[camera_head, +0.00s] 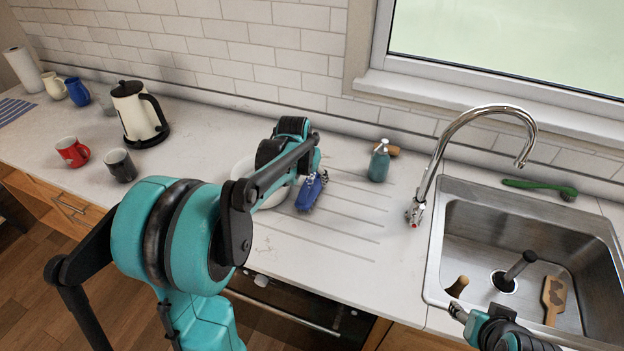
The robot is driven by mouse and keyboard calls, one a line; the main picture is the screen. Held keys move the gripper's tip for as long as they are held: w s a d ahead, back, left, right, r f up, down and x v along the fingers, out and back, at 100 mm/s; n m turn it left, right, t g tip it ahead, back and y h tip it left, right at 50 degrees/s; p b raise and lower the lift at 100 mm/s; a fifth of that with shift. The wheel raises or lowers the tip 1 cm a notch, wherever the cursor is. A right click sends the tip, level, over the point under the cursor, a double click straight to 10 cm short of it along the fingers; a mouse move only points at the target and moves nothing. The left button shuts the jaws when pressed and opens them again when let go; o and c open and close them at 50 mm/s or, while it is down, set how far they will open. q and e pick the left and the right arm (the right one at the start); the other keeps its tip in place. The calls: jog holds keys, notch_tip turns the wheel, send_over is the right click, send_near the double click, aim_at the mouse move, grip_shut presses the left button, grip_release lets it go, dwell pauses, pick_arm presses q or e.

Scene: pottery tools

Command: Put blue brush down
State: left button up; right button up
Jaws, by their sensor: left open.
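The blue brush (309,194) lies on the ribbed drainboard part of the counter, beside a white bowl or plate. My left arm reaches across the counter, and its gripper (314,173) is right over the brush. The left gripper is open; its fingertips are mostly hidden behind my arm, and I cannot tell whether they touch the brush. My right gripper (459,313) is low at the front edge of the sink; its jaws are too small and cut off to read.
A soap bottle (379,162) stands right of the brush. The white bowl (273,197) is partly behind my arm. The sink (437,253) with its tap (432,170) is at right; a green brush (540,187) lies behind it. A kettle (133,110) and mugs stand at left.

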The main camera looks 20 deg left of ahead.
pick_arm(q)
jog(key=p+v, duration=0.1)
jog(key=v, duration=0.4)
jog(key=shift+r, duration=0.2)
jog(key=shift+s+r, duration=0.4)
jog(key=shift+r, duration=0.15)
jog(key=s+d+t, duration=0.1)
jog(key=s+d, duration=0.2)
jog(key=s, duration=0.4)
jog(key=s+d+t, duration=0.1)
jog(key=s+d, duration=0.3)
jog(key=s, duration=0.3)
jog(key=s+d+f, duration=0.1)
jog(key=s+d, duration=0.3)
jog(key=s, duration=0.4)
jog(key=shift+m+t, duration=0.3)
jog(key=shift+t, duration=0.1)
jog(key=shift+f, duration=0.55)
